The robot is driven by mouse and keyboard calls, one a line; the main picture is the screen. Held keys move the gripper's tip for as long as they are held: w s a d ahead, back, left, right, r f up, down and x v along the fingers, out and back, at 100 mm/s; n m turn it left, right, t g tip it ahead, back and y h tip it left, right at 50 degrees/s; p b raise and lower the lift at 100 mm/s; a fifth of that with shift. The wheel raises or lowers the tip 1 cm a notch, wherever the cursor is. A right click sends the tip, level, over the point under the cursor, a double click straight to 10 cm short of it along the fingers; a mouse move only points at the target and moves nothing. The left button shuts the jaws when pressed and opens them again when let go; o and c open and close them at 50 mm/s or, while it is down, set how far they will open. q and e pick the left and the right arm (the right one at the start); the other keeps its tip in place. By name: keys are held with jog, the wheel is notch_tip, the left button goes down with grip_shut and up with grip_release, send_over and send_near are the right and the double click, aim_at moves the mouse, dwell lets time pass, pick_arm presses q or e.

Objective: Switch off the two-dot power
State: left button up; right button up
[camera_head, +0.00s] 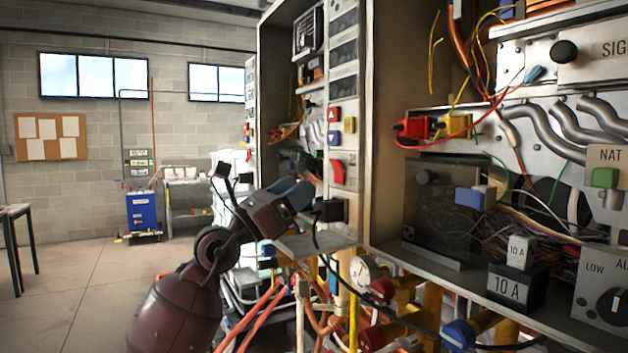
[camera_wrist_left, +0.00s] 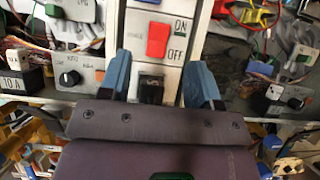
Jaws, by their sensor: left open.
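My left gripper (camera_head: 306,192) is in front of the narrow switch column of the open cabinet. In the left wrist view its two blue fingers (camera_wrist_left: 161,75) are spread apart with nothing held between them. A black switch (camera_wrist_left: 151,87) on a pale plate lies between the fingers, partly hidden by the gripper body. Just above it is a red rocker switch (camera_wrist_left: 157,40) beside the ON and OFF lettering. In the head view the red switch (camera_head: 337,172) is right of the gripper. I cannot make out a two-dot mark. My right gripper is not in view.
Right of the column, an open bay holds a red and yellow connector (camera_head: 418,127), a blue connector (camera_head: 474,198) and loose wires. Pipes and a gauge (camera_head: 362,272) crowd the space below. The floor (camera_head: 70,285) at the left is largely clear.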

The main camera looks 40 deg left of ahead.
pick_arm(q)
jog(key=shift+v, duration=1.5)
